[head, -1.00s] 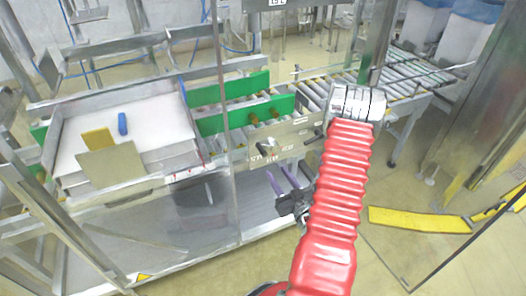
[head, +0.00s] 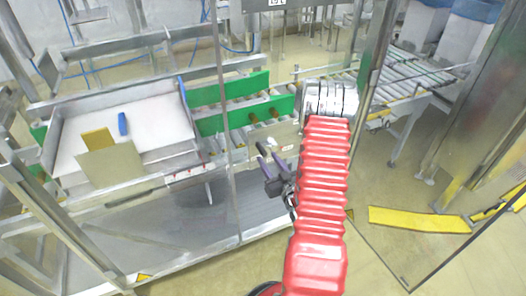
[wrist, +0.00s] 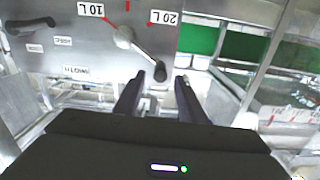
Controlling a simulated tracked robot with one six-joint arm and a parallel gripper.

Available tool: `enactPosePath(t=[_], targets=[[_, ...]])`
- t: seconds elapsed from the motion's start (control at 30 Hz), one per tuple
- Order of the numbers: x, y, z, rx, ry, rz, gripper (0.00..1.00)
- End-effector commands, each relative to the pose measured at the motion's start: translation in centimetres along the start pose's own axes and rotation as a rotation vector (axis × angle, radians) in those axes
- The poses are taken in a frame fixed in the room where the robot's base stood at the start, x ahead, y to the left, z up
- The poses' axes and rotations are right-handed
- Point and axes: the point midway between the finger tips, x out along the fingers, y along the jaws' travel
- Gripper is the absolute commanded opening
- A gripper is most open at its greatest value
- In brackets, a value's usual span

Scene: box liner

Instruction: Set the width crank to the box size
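The width crank (wrist: 140,52) sits on a grey panel (wrist: 65,50) in the wrist view. Its pale hub lies below red scale marks, with "10 L" to the left and "20 L" to the right. Its arm slants down right to a dark knob (wrist: 160,71). My gripper (wrist: 160,82) is open, and the knob shows in the gap near its fingertips. I cannot tell whether the knob is between them in depth. In the head view my gripper (head: 268,152) is in front of the panel and hides the crank.
A second black handle (wrist: 30,26) is at the panel's left. Green guides (head: 230,110) and rollers lie behind the panel. A tray (head: 70,130) with a blue item is at left. A glass guard and post (head: 222,90) stand close left of my gripper.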

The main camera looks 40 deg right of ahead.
Motion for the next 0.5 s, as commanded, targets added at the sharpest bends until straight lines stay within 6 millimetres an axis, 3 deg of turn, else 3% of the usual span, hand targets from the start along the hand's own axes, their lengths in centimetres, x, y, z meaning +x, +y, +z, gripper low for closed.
enactPosePath(t=[0.3, 0.5], targets=[[4.7, -0.1, 0.0, -0.002, 0.001, -0.002, 0.37], [5.9, -0.1, 0.0, 0.0, 0.0, 0.0, 0.37]])
